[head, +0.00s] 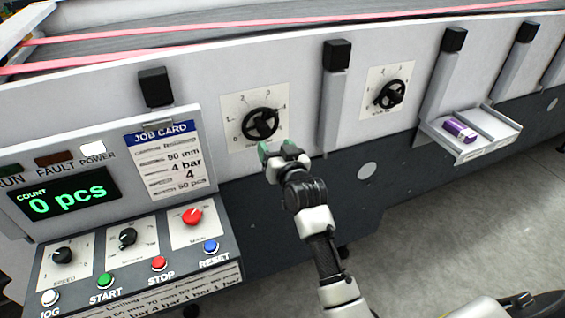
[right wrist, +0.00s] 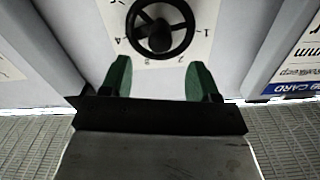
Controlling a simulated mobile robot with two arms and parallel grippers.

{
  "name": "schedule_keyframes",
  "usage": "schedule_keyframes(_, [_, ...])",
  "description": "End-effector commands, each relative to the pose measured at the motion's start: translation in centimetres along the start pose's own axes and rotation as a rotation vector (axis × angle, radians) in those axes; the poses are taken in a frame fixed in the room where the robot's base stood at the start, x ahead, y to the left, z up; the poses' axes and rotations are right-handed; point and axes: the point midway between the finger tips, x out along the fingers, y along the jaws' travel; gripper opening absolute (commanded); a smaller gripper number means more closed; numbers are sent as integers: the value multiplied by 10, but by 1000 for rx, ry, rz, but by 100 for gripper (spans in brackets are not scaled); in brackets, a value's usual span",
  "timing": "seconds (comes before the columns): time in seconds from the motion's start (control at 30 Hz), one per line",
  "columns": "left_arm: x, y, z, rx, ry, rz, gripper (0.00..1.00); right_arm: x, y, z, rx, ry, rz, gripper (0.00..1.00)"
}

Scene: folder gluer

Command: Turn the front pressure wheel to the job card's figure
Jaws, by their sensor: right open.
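A black handwheel (head: 261,124) sits on a white numbered dial plate on the machine's side; it also shows in the right wrist view (right wrist: 160,27). A second black wheel (head: 390,94) sits on a similar plate farther right. Which one is labelled front is not legible. The job card (head: 168,165) on the left panel shows 90 mm, 4 bar and 50 pcs among its lines. My right gripper (head: 278,150) is open and empty just below the left wheel, its green fingertips (right wrist: 158,78) apart and not around the rim. My left gripper is out of view.
A control panel with a count display (head: 66,193), knobs and push buttons stands at the left. Black-capped posts (head: 335,100) flank the dials. A small tray (head: 440,143) with a purple-and-white box (head: 459,130) juts out at the right.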

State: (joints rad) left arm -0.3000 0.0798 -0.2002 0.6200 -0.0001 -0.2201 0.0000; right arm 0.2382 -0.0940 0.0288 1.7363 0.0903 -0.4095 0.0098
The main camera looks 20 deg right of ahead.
Motion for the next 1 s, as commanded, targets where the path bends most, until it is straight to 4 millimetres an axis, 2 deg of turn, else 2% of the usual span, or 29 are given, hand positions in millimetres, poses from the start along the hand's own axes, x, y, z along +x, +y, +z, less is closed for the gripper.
schedule_keyframes(0.1, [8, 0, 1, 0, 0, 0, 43, -21, 0, 3, 0, 0, 0, 61])
schedule_keyframes(0.33, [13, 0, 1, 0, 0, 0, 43, -45, 0, 2, 1, -1, -1, 61])
schedule_keyframes(0.87, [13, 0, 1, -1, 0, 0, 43, -49, 0, 0, 1, -1, -1, 61])
schedule_keyframes(0.97, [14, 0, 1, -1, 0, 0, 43, -48, 0, 8, -1, -14, 0, 61])
schedule_keyframes(1.0, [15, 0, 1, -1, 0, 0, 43, -48, 1, 17, -4, -31, 0, 61])
